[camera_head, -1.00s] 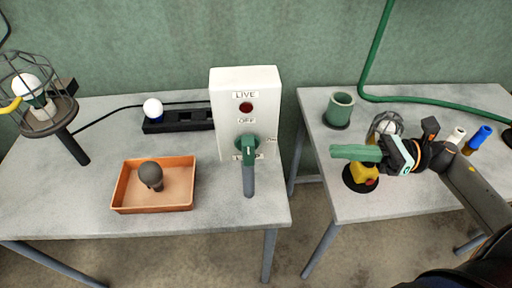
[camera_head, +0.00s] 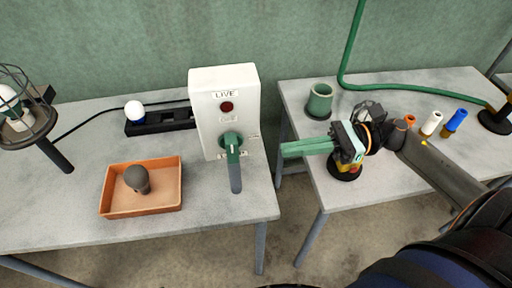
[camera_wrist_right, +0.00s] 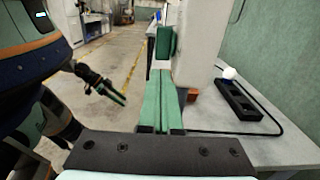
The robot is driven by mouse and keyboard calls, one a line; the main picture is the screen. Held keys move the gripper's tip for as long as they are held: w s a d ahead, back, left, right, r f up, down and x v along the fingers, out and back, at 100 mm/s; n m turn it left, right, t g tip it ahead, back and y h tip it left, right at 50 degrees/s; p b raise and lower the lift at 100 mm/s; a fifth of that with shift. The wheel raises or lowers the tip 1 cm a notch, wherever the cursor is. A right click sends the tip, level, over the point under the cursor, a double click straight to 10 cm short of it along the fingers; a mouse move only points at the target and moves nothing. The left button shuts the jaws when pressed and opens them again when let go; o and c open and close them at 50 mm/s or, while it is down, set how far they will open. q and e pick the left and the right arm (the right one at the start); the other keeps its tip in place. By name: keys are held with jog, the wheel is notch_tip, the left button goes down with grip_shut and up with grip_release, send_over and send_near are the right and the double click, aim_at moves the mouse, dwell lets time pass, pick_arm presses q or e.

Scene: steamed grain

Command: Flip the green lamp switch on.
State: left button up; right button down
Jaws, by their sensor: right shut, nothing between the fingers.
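A white switch box (camera_head: 208,105) with LIVE and OFF labels and a dark red round light (camera_head: 227,107) stands at the right end of the left table. Its green switch handle (camera_head: 233,150) points down over a grey lower part. My right gripper (camera_head: 283,150) is shut and empty, fingers pointing left, to the right of the handle and apart from it. In the right wrist view its green fingers (camera_wrist_right: 164,80) lie together, below the handle (camera_wrist_right: 165,42) and left of the box (camera_wrist_right: 198,45). My left gripper (camera_wrist_right: 120,99) shows small there; its opening is unclear.
An orange tray (camera_head: 112,208) holds a dark bulb-shaped thing (camera_head: 138,178). A black strip with a white bulb (camera_head: 134,110) and a caged lamp (camera_head: 20,118) are further left. Under my right gripper is the right table (camera_head: 310,172), with a green cup (camera_head: 319,102) and several coloured cylinders. A gap separates the tables.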

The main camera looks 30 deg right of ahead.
aim_at(232, 147)
jog(key=p+x, duration=0.2)
jog(key=x, duration=0.5)
jog(key=shift+a, duration=0.4)
jog(key=shift+w, duration=0.15)
